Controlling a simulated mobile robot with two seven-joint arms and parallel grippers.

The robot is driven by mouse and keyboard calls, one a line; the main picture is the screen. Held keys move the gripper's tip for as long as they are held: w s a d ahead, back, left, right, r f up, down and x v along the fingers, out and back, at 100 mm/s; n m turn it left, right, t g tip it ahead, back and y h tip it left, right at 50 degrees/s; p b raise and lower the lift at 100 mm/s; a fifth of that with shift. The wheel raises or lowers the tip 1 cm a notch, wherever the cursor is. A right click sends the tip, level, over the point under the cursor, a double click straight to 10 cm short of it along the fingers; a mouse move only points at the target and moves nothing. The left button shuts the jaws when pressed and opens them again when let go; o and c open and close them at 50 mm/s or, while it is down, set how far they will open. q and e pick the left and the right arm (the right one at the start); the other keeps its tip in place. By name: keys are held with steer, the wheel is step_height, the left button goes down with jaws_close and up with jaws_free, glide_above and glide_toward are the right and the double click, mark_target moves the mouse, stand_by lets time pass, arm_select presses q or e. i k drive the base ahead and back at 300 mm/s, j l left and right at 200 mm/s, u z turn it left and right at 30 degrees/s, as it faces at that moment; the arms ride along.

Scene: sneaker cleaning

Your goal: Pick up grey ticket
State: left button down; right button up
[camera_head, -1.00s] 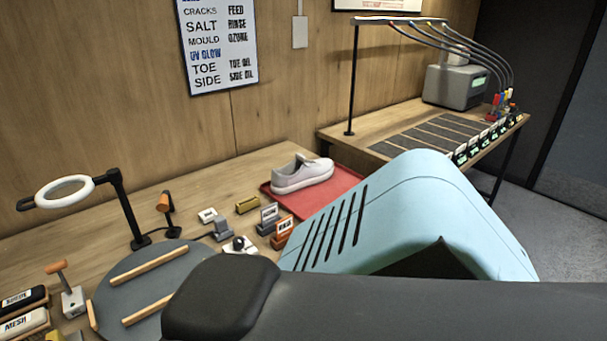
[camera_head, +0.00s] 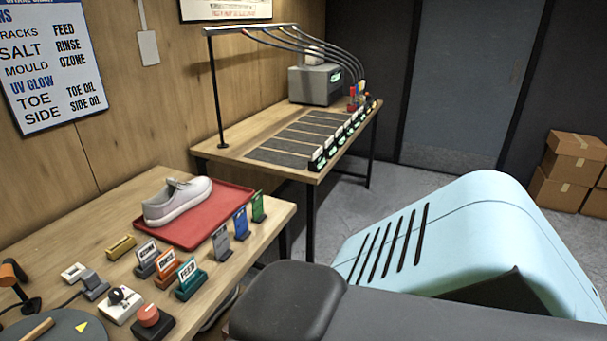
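A grey ticket (camera_head: 221,240) stands upright in a small holder near the front right edge of the wooden workbench. It is in a group of tickets, between the teal FEED ticket (camera_head: 188,272) and the blue ticket (camera_head: 241,222). A green ticket (camera_head: 258,205) stands beyond the blue one. The orange RINSE ticket (camera_head: 167,264) and the OZONE ticket (camera_head: 147,252) stand to the left, the latter in a dark grey holder. Neither of my grippers is in view.
A pale sneaker (camera_head: 178,201) sits on a red tray (camera_head: 225,203) behind the tickets. A red-topped button (camera_head: 150,318) stands at the bench front. A second table (camera_head: 262,128) with dark strips is behind. Cardboard boxes (camera_head: 572,160) are at right. My own body covers the lower right.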

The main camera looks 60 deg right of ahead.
mark_target(220, 238)
steer(key=z, duration=1.4)
steer(key=k+l, duration=0.15)
steer(key=k, duration=0.15)
steer(key=k+l+z, duration=0.1)
steer(key=k, duration=0.2)
